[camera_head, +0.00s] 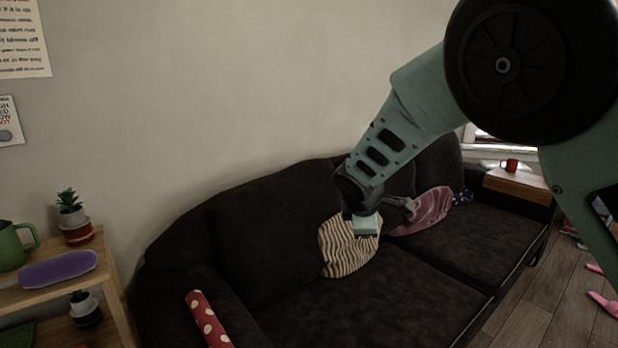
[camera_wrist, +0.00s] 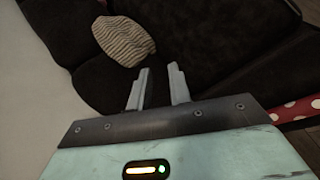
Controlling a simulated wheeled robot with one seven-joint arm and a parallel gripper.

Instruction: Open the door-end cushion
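Several cushions lie on the dark sofa (camera_head: 350,310); no door shows, so I cannot tell which is at the door end. A red cushion with white dots (camera_head: 207,320) leans at the near left end, and its edge shows in the wrist view (camera_wrist: 298,110). A cream and brown striped cushion (camera_head: 345,248) rests against the back, also in the wrist view (camera_wrist: 123,40). A pink cushion (camera_head: 432,208) and a navy dotted one (camera_head: 462,197) lie farther right. My gripper (camera_wrist: 158,88) is open and empty, above the sofa; its pale hand overlaps the striped cushion in the head view.
A wooden shelf (camera_head: 112,285) at left holds a green mug (camera_head: 12,246), a purple oblong item (camera_head: 58,269) and potted plants. A red mug (camera_head: 509,165) stands on a wooden tray (camera_head: 520,184) at the far sofa arm. Pink slippers (camera_head: 603,303) lie on the floor at right.

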